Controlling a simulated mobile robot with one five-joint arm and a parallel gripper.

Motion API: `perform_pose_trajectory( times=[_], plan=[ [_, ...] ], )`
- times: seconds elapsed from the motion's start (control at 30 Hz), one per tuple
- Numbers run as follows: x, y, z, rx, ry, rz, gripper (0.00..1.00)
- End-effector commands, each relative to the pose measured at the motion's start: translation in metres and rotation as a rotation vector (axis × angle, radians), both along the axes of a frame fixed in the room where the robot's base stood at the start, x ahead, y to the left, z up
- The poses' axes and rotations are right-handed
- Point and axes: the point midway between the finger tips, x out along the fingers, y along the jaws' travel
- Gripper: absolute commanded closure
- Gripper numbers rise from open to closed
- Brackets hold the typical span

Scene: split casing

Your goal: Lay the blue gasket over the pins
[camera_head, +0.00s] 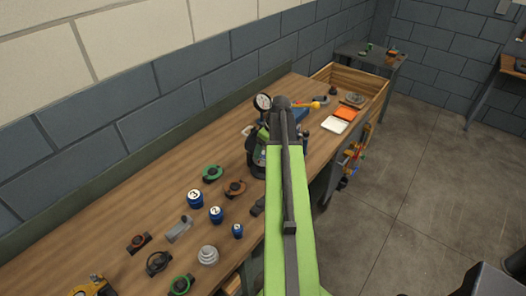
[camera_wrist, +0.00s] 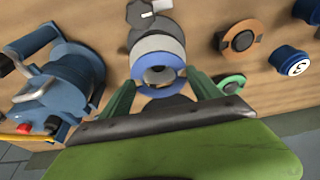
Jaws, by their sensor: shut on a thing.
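In the wrist view the blue gasket (camera_wrist: 176,86) is a flat blue ring with a round opening, between the two green fingers of my gripper (camera_wrist: 160,90). My gripper is shut on it. A grey round casing part (camera_wrist: 158,43) shows just beyond the ring, and a grey metal part shows through the opening. I cannot tell whether the gasket touches the casing. No pins can be made out. In the head view my green arm hides the gripper and the gasket.
A blue machine with a handle (camera_wrist: 65,85) stands left in the wrist view. An orange-ringed part (camera_wrist: 242,40), a green-ringed part (camera_wrist: 231,82) and a blue numbered pot (camera_wrist: 294,62) stand right.

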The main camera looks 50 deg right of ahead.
Motion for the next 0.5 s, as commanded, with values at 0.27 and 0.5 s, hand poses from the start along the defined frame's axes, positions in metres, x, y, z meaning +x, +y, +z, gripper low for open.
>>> perform_pose_trajectory(
  times=[0.27, 0.5],
  plan=[
    [0.0011, -0.0007, 0.0002, 0.000, 0.001, -0.001, 0.65],
    [0.0009, -0.0007, -0.0057, 0.000, 0.001, -0.001, 0.65]
  ],
)
